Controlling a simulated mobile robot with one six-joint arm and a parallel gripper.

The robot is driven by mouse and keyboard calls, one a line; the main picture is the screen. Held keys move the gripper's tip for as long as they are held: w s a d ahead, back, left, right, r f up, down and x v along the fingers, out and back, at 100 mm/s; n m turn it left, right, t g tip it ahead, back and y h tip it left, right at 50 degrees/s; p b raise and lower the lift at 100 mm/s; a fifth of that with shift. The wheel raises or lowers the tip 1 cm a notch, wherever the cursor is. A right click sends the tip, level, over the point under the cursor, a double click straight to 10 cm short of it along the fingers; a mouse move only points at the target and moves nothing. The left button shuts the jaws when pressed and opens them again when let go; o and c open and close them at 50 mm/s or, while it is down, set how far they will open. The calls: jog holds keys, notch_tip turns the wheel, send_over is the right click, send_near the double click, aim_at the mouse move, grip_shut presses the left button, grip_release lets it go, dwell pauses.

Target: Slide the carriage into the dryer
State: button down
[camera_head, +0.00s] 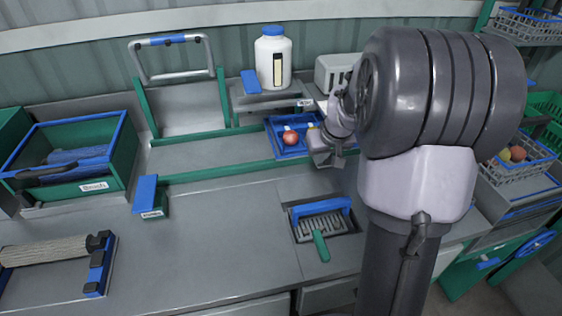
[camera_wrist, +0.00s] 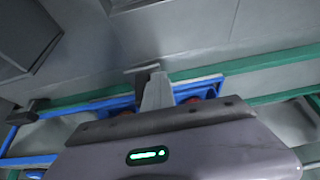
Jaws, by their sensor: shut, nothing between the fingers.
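The carriage (camera_head: 288,153) is a blue tray with a red tomato (camera_head: 290,138) in it, between two green rails (camera_head: 215,173) on the bench. In the wrist view, parts of the blue carriage (camera_wrist: 212,88) and bits of red show behind my fingers. My gripper (camera_head: 328,158) is at the right end of the carriage in the head view; its fingers (camera_wrist: 152,78) are shut and empty. I cannot tell whether they touch the carriage. My arm hides the carriage's right side and the area beyond. I cannot identify the dryer for sure.
A handled frame (camera_head: 143,62) stands behind the rails. A white jar (camera_head: 273,62) and a pale box (camera_head: 335,72) are at the back. A green bin (camera_head: 120,163) is at left, a brush (camera_head: 321,247) in front. The bench before the rails is mostly clear.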

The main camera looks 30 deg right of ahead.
jog(key=shift+s+d+b, duration=0.1)
jog(key=shift+s+d, duration=0.1)
jog(key=shift+d, duration=0.6)
jog(key=shift+s+d+b, duration=0.15)
jog(key=shift+s+d, duration=0.1)
jog(key=shift+d, duration=0.5)
jog(key=shift+s+d+b, duration=0.1)
jog(key=shift+s+d, duration=0.1)
jog(key=shift+d, duration=0.6)
jog(key=shift+s+d, duration=0.35)
jog(key=shift+d, duration=0.8)
jog(key=shift+s+d, duration=0.3)
jog(key=shift+d, duration=0.85)
jog(key=shift+s+d, duration=0.35)
jog(key=shift+d, duration=0.9)
jog(key=shift+s+d, duration=0.2)
jog(key=shift+d, duration=0.5)
jog(key=shift+s+d, duration=0.2)
jog(key=shift+d, duration=0.45)
jog(key=shift+w+a, duration=0.25)
jog(key=shift+a, duration=0.65)
jog(key=shift+a+r, duration=0.15)
jog(key=s+p+v, duration=0.1)
jog(key=p+v, duration=0.2)
jog(key=v, duration=0.5)
jog(key=shift+s+a+f, duration=0.2)
jog(key=shift+f, duration=0.05)
